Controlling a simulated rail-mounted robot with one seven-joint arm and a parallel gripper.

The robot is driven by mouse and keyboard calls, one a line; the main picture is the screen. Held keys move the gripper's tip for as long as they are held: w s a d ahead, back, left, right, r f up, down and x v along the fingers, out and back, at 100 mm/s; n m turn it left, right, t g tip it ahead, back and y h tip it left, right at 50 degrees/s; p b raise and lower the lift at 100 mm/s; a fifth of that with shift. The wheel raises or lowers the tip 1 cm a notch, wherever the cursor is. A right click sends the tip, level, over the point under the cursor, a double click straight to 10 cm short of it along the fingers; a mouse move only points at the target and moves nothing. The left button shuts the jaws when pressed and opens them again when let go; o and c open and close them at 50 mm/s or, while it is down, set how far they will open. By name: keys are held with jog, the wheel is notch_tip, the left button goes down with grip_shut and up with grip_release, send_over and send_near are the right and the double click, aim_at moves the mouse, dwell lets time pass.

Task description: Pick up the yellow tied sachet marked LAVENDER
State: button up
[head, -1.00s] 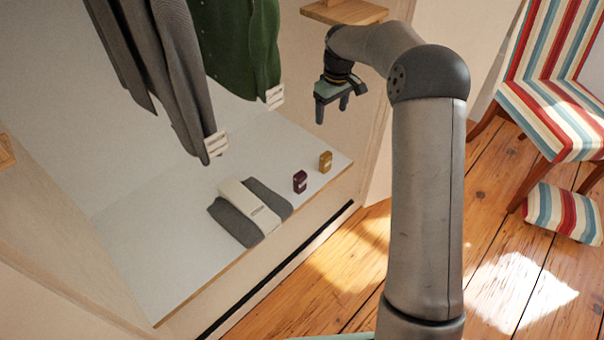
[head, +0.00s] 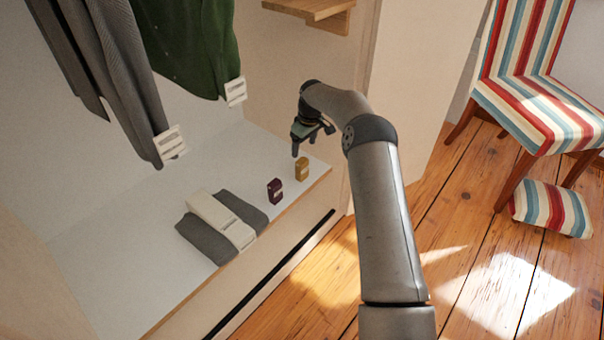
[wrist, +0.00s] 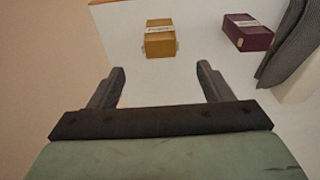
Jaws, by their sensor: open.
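The yellow sachet (head: 302,169) stands upright on the white wardrobe floor near its right end. In the wrist view the yellow sachet (wrist: 160,39) lies ahead of the gap between my fingers, with a white label too small to read. My gripper (head: 304,149) is open and empty, above and close to the yellow sachet in the head view. In the wrist view both fingers of my gripper (wrist: 162,78) are spread apart, with clear space between them and the sachet. The sachet's tie cannot be made out clearly.
A dark purple sachet (head: 274,191) stands left of the yellow one. A folded grey garment (head: 206,240) with a pale band (head: 222,218) lies further left. Tagged grey and green garments (head: 190,45) hang above. A wooden shelf (head: 310,8) juts out higher up.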

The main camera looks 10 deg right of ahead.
aim_at(302, 160)
jog(key=f+b, duration=0.1)
jog(key=f, duration=0.2)
jog(key=f+b, duration=0.1)
jog(key=f, duration=0.1)
jog(key=f+b, duration=0.1)
jog(key=f, duration=0.2)
jog(key=shift+w+a+f, duration=0.3)
jog(key=shift+w+a, duration=0.05)
jog(key=shift+r, duration=0.1)
jog(key=c, duration=1)
